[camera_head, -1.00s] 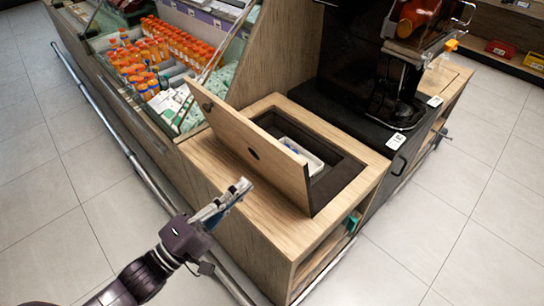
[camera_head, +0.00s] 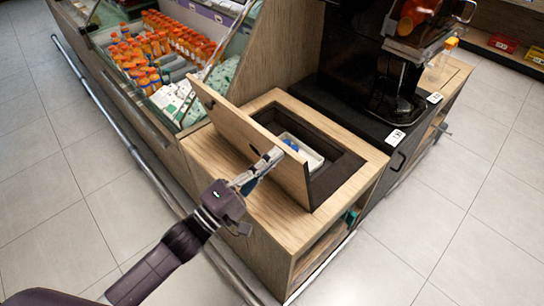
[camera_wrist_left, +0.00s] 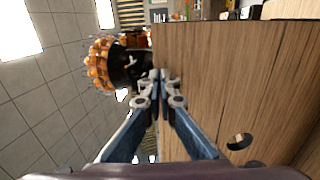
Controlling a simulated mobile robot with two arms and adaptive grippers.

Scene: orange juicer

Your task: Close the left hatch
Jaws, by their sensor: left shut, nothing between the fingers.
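The left hatch (camera_head: 232,122) is a light wooden lid standing tilted open on the wooden cabinet (camera_head: 215,170). Behind it is a dark-rimmed opening (camera_head: 340,170). My left gripper (camera_head: 274,157) is shut and empty. In the left wrist view the closed fingertips (camera_wrist_left: 158,78) are near the edge of a wooden panel (camera_wrist_left: 225,75) with a round hole (camera_wrist_left: 238,141). My right gripper is not in view.
A white tray (camera_head: 308,155) with a blue item lies inside the opening. A black juicer machine (camera_head: 395,95) stands behind to the right. A glass-fronted display with orange bottles (camera_head: 150,60) is at the left. The tiled floor (camera_head: 90,200) in front is clear.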

